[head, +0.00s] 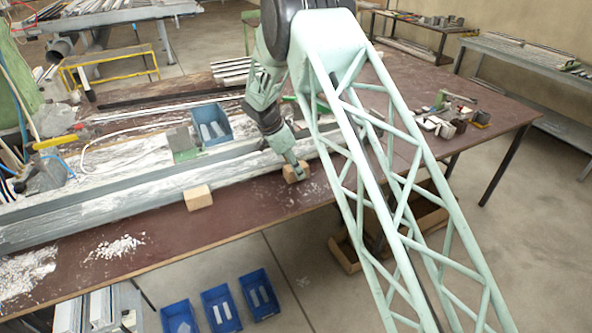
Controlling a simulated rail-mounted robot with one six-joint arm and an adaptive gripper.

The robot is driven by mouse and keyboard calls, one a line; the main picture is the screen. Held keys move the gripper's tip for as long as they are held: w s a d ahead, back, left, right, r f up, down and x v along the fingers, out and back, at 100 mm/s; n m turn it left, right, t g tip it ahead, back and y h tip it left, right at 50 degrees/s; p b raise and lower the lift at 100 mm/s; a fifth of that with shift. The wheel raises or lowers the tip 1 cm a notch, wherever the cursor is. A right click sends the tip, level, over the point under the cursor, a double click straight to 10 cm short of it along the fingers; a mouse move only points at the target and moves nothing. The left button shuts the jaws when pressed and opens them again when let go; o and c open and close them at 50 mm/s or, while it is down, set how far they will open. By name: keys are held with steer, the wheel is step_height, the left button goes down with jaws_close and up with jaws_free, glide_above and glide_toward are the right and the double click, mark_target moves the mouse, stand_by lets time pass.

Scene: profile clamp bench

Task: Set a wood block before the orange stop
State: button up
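One wood block (198,198) sits on the brown table by the front side of the long grey profile. A second wood block (290,174) is near the table's front edge, further right. My gripper (299,169) points down at this second block, its fingertips at the block. The view is too small to tell whether the fingers are closed on it or whether the block rests on the table. A yellow-orange piece (55,142) lies at the far left end of the bench; I cannot tell whether it is the orange stop.
The long grey profile (120,205) runs across the table (160,233). A blue bin (211,125) stands behind it. White chips lie at the front left. Small parts (440,125) crowd the right side. Several blue bins (220,308) sit below the front edge.

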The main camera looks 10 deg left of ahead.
steer(key=shift+f+b, duration=0.35)
steer(key=shift+b, duration=0.15)
stand_by(0.3)
steer(key=o, duration=1)
steer(key=v, duration=1.2)
